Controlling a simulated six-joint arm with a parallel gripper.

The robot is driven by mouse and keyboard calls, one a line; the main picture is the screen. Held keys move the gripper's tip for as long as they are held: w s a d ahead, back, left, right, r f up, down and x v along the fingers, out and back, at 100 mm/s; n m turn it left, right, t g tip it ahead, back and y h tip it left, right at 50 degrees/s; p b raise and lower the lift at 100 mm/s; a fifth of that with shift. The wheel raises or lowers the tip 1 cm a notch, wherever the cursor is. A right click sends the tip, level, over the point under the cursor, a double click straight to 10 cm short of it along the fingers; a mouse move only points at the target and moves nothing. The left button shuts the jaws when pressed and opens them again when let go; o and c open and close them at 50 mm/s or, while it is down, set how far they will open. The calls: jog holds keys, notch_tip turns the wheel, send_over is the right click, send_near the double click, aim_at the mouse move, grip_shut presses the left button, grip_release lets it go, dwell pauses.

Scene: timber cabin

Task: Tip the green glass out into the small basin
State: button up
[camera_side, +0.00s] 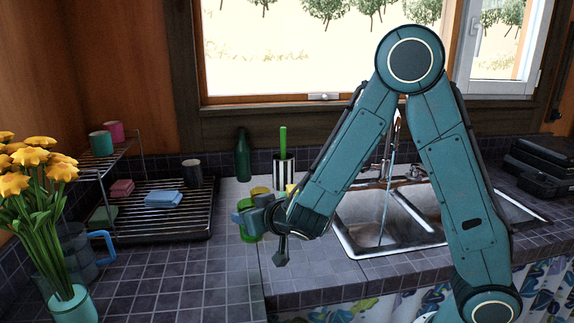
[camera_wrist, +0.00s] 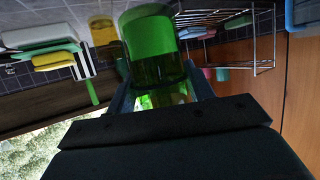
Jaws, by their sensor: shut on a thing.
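The green glass (camera_side: 249,235) is at the end of my gripper (camera_side: 242,217) in the side view, over the counter left of the sink. It also shows in the wrist view (camera_wrist: 150,35), between the two fingers of my gripper (camera_wrist: 158,82), which is shut on it. The glass looks roughly upright in the side view, partly covered by the fingers. Its lower part is darker in the wrist view; I cannot tell what is inside. The sink's large left basin (camera_side: 362,232) has water running into it. A smaller basin (camera_side: 428,207) beside it is partly hidden by my arm.
A yellow glass (camera_side: 260,191) stands behind the gripper, near a striped holder (camera_side: 284,171) and a green bottle (camera_side: 242,157). A dish rack (camera_side: 185,220), a blue-handled jug (camera_side: 80,256) and a flower vase (camera_side: 72,306) stand left. The front counter is clear.

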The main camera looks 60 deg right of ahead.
jog(key=shift+r, duration=0.15)
dwell(0.4)
jog(key=shift+r, duration=2.3)
jog(key=d+m+g+h, duration=0.95)
jog(key=d+m, duration=0.25)
jog(key=d, duration=1.4)
jog(key=s+d+m+g, duration=0.6)
jog(key=s+d+g, duration=0.1)
jog(key=g, duration=0.1)
notch_tip(320, 180, down, 9)
jog(key=shift+w+a+r+t, duration=0.2)
jog(key=shift+a+t, duration=0.05)
jog(key=shift+t, duration=0.1)
jog(key=shift+s+y, duration=0.15)
jog(key=shift+y, duration=0.2)
